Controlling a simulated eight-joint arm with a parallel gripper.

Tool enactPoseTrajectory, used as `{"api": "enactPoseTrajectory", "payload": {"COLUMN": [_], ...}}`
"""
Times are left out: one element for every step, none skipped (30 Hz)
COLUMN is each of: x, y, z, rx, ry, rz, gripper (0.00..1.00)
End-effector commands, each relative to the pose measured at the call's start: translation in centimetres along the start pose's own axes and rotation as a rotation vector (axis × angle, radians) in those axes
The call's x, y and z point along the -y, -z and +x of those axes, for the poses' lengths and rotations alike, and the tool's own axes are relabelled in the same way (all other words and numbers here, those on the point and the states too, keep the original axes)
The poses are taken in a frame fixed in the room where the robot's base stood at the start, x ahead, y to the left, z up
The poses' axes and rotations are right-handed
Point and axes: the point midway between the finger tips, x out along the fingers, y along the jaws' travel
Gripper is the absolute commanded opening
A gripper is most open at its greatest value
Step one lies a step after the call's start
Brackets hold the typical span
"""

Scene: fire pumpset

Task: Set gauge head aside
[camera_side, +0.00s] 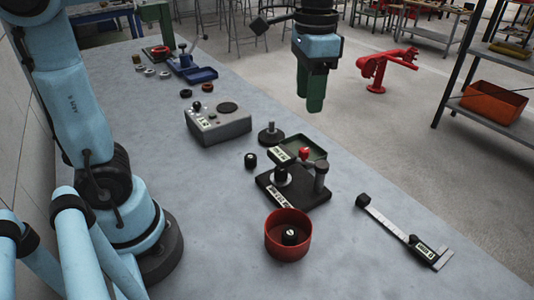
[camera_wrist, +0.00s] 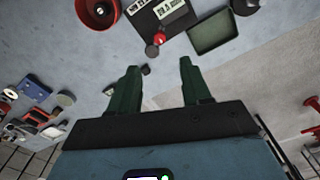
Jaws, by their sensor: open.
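A dark gauge stand (camera_side: 305,190) sits on the bench. It carries a labelled head (camera_side: 281,157), which I take to be the gauge head, and a dark post with a round top at its right. A red knob (camera_side: 304,153) shows beside the head. My gripper (camera_side: 315,108) points down, well above the bench and behind the stand. Its green fingers (camera_wrist: 160,75) are apart with nothing between them in the wrist view.
A green tray (camera_side: 315,143) lies just behind the stand. A red bowl (camera_side: 273,243) holding a dark part stands in front. A caliper (camera_side: 395,228) lies at the right. A grey box (camera_side: 232,127) and small dark parts stand left. Bare bench lies between the bowl and caliper.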

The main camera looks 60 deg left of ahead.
Motion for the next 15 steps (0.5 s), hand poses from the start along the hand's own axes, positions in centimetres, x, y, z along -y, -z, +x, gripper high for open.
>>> {"api": "enactPoseTrajectory", "payload": {"x": [0.0,0.0,-0.1,-0.1,-0.1,-0.1,-0.1,-0.1,-0.1,-0.1,-0.1,-0.1,-0.1,-0.1,-0.1], "y": [0.2,0.2,0.2,0.2,0.2,0.2,0.2,0.1,0.1,0.1,0.1,0.1,0.1,0.1,0.1], "z": [0.0,0.0,0.1,0.3,0.5,0.9,1.2,1.6,2.1,2.6,3.0,3.6,4.1,4.6,5.2], "rx": [0.007,0.010,0.012,0.013,0.013,0.012,0.012,0.012,0.011,0.011,0.011,0.010,0.010,0.010,0.010], "ry": [-0.002,-0.003,-0.004,-0.004,-0.004,-0.003,-0.003,-0.003,-0.003,-0.003,-0.003,-0.003,-0.003,-0.002,-0.002], "rz": [0.006,0.008,0.009,0.009,0.009,0.009,0.009,0.009,0.008,0.008,0.008,0.008,0.008,0.008,0.007], "gripper": [0.48,0.48,0.48,0.48,0.48,0.48,0.48,0.48,0.48,0.48,0.48,0.48,0.48,0.48,0.48]}}
